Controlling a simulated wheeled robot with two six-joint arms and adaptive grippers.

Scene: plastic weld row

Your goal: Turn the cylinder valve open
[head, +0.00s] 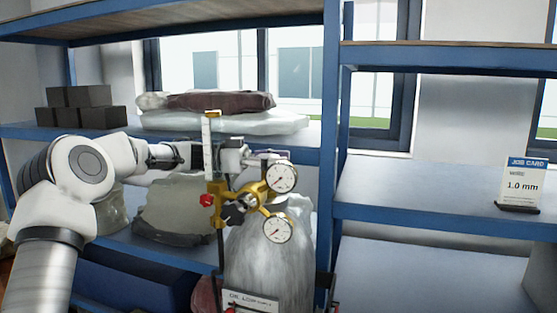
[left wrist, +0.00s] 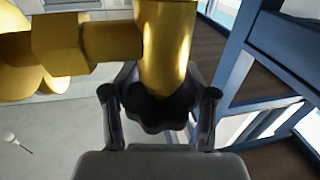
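A grey cylinder (head: 268,260) stands in the shelf bay with a brass regulator (head: 259,194) at its top. The regulator carries two round gauges, an upper one (head: 282,177) and a lower one (head: 278,230). My left gripper (head: 262,157) reaches in from the left above the brass parts and hides the valve's handwheel in the head view. In the left wrist view, the dark scalloped handwheel (left wrist: 158,112) sits at the end of a brass valve body (left wrist: 165,45), between the fingers of my left gripper (left wrist: 160,98). My right gripper is not in view.
A clear flow tube (head: 208,135), a red knob (head: 206,200) and a black knob (head: 235,213) crowd the regulator. Blue shelf uprights (head: 329,120) stand close to the right. Dark blocks (head: 82,107) and folded bags (head: 220,112) fill the left shelf. A job card (head: 523,184) stands right.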

